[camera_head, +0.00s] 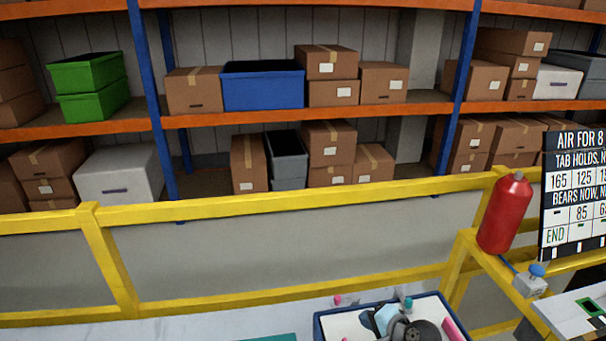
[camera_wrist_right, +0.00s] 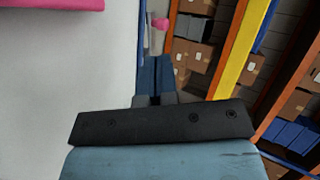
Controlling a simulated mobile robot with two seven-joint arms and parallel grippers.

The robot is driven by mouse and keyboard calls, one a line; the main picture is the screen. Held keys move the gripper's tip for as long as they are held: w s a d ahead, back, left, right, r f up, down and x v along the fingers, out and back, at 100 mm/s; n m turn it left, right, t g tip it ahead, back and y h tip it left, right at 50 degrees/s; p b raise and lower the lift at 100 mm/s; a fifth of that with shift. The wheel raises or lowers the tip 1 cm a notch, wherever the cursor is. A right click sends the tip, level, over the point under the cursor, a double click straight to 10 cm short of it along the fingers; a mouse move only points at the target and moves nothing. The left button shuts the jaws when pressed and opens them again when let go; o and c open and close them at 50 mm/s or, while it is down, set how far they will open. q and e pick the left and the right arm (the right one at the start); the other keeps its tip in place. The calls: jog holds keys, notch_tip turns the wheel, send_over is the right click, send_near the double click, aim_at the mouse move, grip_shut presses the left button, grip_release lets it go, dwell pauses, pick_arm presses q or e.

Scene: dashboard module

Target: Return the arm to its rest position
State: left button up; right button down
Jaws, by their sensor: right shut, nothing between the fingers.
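My right gripper (camera_head: 388,319) shows at the bottom edge of the head view, over a blue-rimmed tray with a pale inside (camera_head: 330,322). In the right wrist view, the dark body and short fingers of the same gripper (camera_wrist_right: 154,99) are seen close up. The fingers are shut with nothing between them. A blue strip, which may be the tray's rim, runs beyond the fingertips. My left gripper is in neither view.
Pink pieces (camera_head: 448,318) show in the tray. A yellow railing (camera_head: 250,218) runs behind, with loaded shelves beyond. A red cylinder (camera_head: 504,213), a small switch box (camera_head: 529,285) and a black sign (camera_head: 574,200) stand at the right.

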jog(key=s+f+n, duration=0.1)
jog(key=s, duration=0.3)
jog(key=s+f+n+h, duration=0.1)
jog(key=s+f+n, duration=0.1)
jog(key=s, duration=0.2)
jog(key=s+f+n+h, duration=0.1)
jog(key=s+f+n, duration=0.1)
jog(key=s, duration=0.2)
jog(key=shift+d+f+p, duration=0.15)
jog(key=shift+d+p, duration=0.15)
jog(key=s+n, duration=0.1)
jog(key=s, duration=0.1)
jog(key=s+n, duration=0.2)
jog(key=s, duration=0.1)
jog(key=s+n+h, duration=0.1)
jog(key=s, duration=0.2)
jog(key=shift+s+a+f+n+t, duration=0.2)
jog(key=shift+a+f+n+t, duration=0.05)
jog(key=shift+a+n+t, duration=0.05)
jog(key=s+a+r+n, duration=0.1)
jog(key=s+n, duration=0.3)
jog(key=s, duration=0.3)
jog(key=shift+a+t+p, duration=0.2)
jog(key=shift+t+p, duration=0.1)
jog(key=shift+s+a, duration=0.1)
